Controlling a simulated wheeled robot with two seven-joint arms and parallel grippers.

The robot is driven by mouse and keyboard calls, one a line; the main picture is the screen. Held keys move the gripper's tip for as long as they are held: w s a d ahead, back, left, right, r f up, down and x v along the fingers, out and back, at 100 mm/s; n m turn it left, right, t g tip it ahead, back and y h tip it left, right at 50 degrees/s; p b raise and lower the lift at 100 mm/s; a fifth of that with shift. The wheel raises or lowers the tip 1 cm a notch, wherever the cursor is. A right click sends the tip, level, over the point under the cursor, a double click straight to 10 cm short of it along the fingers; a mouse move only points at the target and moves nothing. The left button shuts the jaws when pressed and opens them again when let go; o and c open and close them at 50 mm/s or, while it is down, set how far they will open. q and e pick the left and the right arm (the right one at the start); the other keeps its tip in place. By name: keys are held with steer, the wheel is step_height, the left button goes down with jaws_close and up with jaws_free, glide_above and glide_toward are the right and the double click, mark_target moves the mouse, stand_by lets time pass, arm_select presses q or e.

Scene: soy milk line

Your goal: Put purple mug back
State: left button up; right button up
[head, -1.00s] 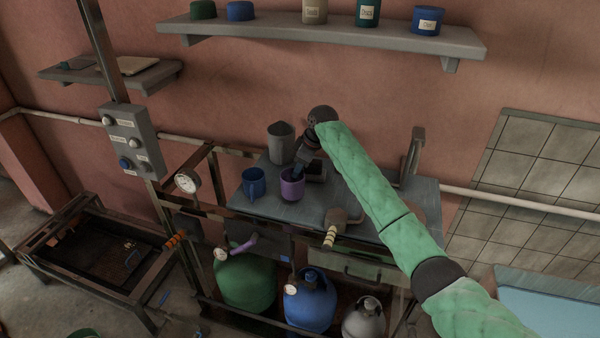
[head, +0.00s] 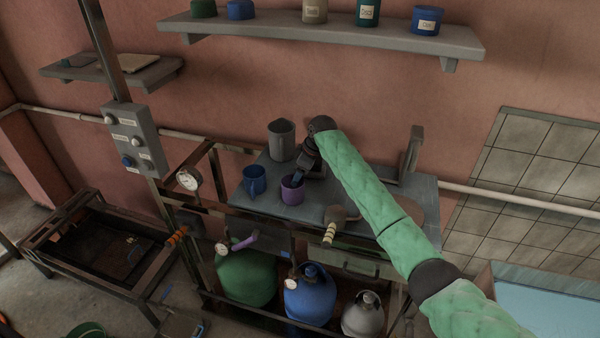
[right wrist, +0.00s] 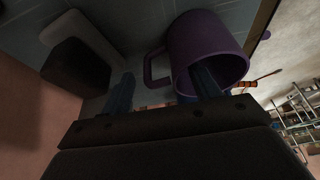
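The purple mug (head: 291,195) stands on the grey worktop (head: 345,213), to the right of a blue mug (head: 255,181). My right gripper (head: 298,180) reaches down to its rim from behind. In the right wrist view the purple mug (right wrist: 210,45) shows its mouth and its handle. One finger of the right gripper (right wrist: 163,90) is inside the mouth and the other is outside, beyond the handle. The fingers are apart, with the wall and handle between them, and a gap shows at the outer finger. My left gripper is out of view.
A grey pitcher (head: 281,142) stands behind the mugs. A capped pipe end (head: 333,222) is at the worktop's front. Gas cylinders (head: 309,300) stand below. A wall shelf (head: 330,36) with canisters is above.

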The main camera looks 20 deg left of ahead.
steer(key=shift+d+r, duration=0.2)
steer(key=shift+r, duration=0.25)
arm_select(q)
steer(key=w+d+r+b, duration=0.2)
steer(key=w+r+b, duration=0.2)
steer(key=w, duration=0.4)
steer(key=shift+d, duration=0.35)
arm_select(e)
steer(key=v, duration=1.1)
steer(key=shift+r, duration=0.15)
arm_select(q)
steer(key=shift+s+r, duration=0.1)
